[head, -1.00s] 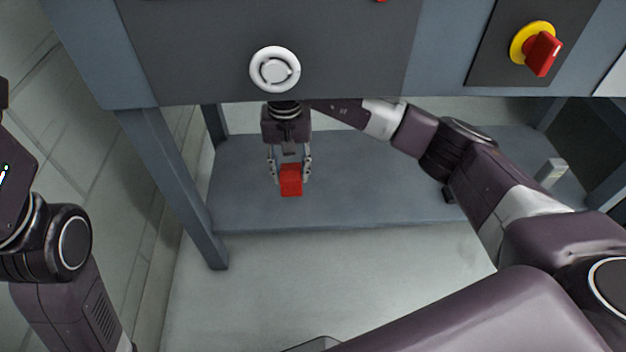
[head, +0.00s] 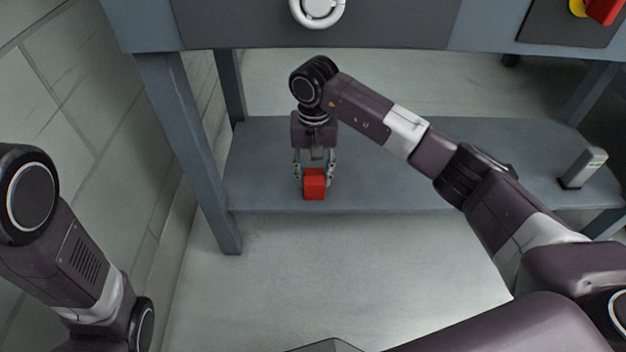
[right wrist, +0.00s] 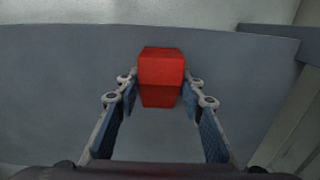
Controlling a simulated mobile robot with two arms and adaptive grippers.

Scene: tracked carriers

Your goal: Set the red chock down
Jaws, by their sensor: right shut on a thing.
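The red chock (head: 314,184) is a small red block between the fingertips of my right gripper (head: 314,172), at the front edge of the low grey-blue shelf (head: 390,190). In the right wrist view the chock (right wrist: 161,68) sits between the two fingertips (right wrist: 161,90), with the shelf (right wrist: 60,90) behind it. My right gripper points down and is shut on the chock. I cannot tell whether the chock touches the shelf. My left arm shows at the left of the head view, but its gripper is out of view.
A small grey object (head: 585,168) stands on the shelf at the right. A table leg (head: 190,150) stands left of my right gripper. Above is the panel front with a white round fitting (head: 318,10) and a red knob (head: 604,10). The shelf between gripper and grey object looks clear.

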